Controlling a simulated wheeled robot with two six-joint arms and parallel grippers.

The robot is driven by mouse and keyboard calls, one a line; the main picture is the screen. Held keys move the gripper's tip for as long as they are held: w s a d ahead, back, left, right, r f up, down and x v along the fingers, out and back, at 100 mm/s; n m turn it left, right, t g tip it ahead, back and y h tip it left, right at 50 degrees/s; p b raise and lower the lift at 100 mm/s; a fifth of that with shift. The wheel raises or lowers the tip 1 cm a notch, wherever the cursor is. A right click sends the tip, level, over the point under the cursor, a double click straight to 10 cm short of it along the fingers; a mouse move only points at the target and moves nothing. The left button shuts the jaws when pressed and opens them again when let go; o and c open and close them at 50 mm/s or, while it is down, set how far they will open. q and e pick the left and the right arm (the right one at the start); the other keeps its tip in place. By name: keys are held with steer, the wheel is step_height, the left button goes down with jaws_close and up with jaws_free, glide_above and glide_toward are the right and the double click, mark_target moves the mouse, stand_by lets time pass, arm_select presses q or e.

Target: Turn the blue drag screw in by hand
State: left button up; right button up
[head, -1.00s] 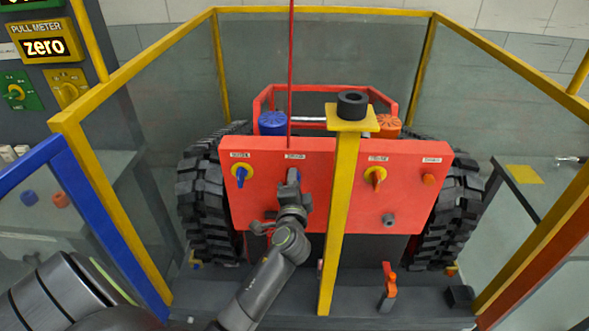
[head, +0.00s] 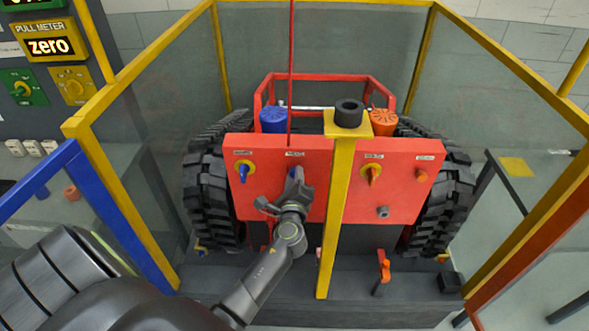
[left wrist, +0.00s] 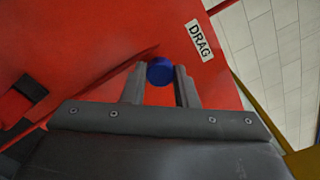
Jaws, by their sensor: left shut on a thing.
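The blue drag screw (left wrist: 160,71) is a small round blue knob on the red panel (head: 330,205), below a label reading DRAG (left wrist: 200,40). In the left wrist view it sits between the two fingers of my left gripper (left wrist: 161,85), which is shut on it. In the head view my left gripper (head: 296,182) reaches up to the red panel's left half and hides most of the screw. My right gripper is not in view.
A blue knob (head: 243,172) and orange knobs (head: 373,173) are on the same panel. A yellow post (head: 338,220) stands in front of it, right of my left arm. Black tracks (head: 212,185) flank the panel. Yellow-framed clear walls surround the carrier.

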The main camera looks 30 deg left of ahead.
arm_select(q)
steer(key=shift+f, duration=0.1)
steer(key=m+p, duration=0.5)
steer(key=m, duration=0.4)
steer(key=shift+f+m, duration=0.1)
steer(key=shift+m, duration=0.3)
steer(key=o, duration=0.8)
